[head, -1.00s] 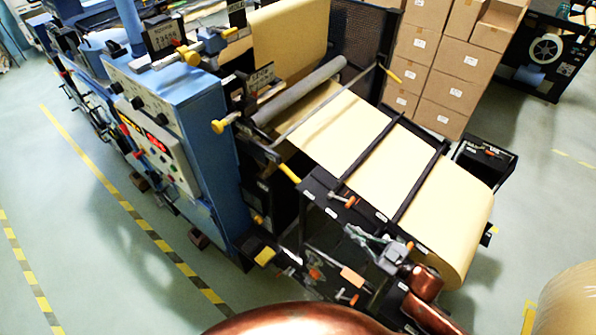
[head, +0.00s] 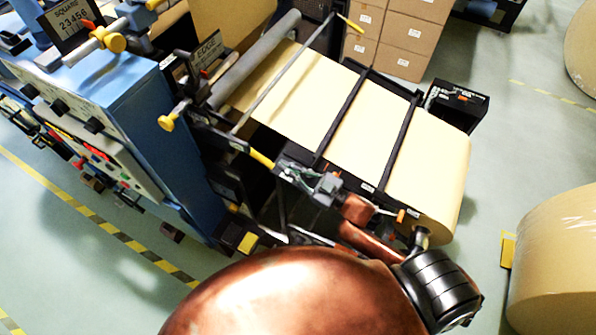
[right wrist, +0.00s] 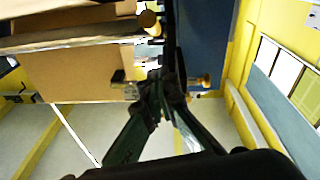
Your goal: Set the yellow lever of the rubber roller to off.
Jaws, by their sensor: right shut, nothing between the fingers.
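The grey rubber roller (head: 255,58) lies across the paper web in the head view. At its near end a dark arm slopes down to the right and ends in a yellow lever (head: 262,159). My right gripper (head: 284,168) is shut and empty, with its fingertips close to the lever's lower end. I cannot tell whether they touch. In the right wrist view the gripper (right wrist: 160,78) points up at the machine, its fingers together. The lever is not clearly distinguishable there. My left gripper is out of view.
A blue machine cabinet (head: 130,100) stands left of the lever. A yellow knob (head: 167,122) sticks out near the roller's end. The kraft web (head: 310,100) runs right under two dark crossbars. Cartons (head: 405,40) stand behind, and a large paper roll (head: 555,270) stands at right.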

